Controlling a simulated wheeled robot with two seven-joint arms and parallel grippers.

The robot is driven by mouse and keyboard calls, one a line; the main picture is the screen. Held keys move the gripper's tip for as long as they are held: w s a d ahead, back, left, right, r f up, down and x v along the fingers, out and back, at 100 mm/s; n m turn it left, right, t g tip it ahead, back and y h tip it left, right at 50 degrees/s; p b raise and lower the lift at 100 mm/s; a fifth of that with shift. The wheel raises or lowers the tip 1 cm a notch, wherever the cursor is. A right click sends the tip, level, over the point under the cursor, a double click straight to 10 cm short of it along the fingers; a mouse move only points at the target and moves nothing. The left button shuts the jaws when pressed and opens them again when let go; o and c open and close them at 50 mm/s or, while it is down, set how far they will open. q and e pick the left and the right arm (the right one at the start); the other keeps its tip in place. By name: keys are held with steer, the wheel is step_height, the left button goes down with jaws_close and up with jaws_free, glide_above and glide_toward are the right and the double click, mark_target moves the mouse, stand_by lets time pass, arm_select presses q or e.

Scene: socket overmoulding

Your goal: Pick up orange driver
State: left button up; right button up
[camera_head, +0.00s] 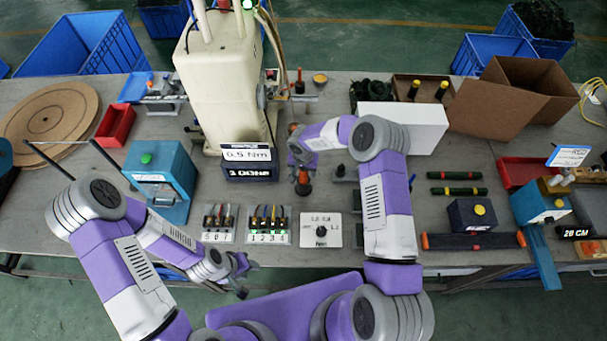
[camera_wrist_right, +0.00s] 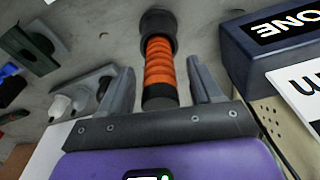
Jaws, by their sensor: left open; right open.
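The orange driver (camera_head: 303,178) is at the middle of the table, just right of the "DONE" box. In the right wrist view the orange driver (camera_wrist_right: 159,62) shows a ribbed orange grip with black ends. My right gripper (camera_head: 299,165) is open at the driver. In the wrist view the fingers of my right gripper (camera_wrist_right: 160,85) stand on either side of the driver, with visible gaps. My left gripper (camera_head: 241,276) is open and empty near the table's front edge.
The "DONE" box (camera_head: 250,172) stands close left of the driver; it also shows in the wrist view (camera_wrist_right: 285,45). Grey holders (camera_wrist_right: 35,48) lie on the other side. A dial plate (camera_head: 321,230) and numbered racks (camera_head: 269,225) sit in front. A cream machine (camera_head: 222,85) rises behind.

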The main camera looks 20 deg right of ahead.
steer(key=shift+f, duration=0.35)
jaws_close()
steer(key=shift+w, duration=0.1)
steer(key=shift+r, duration=0.15)
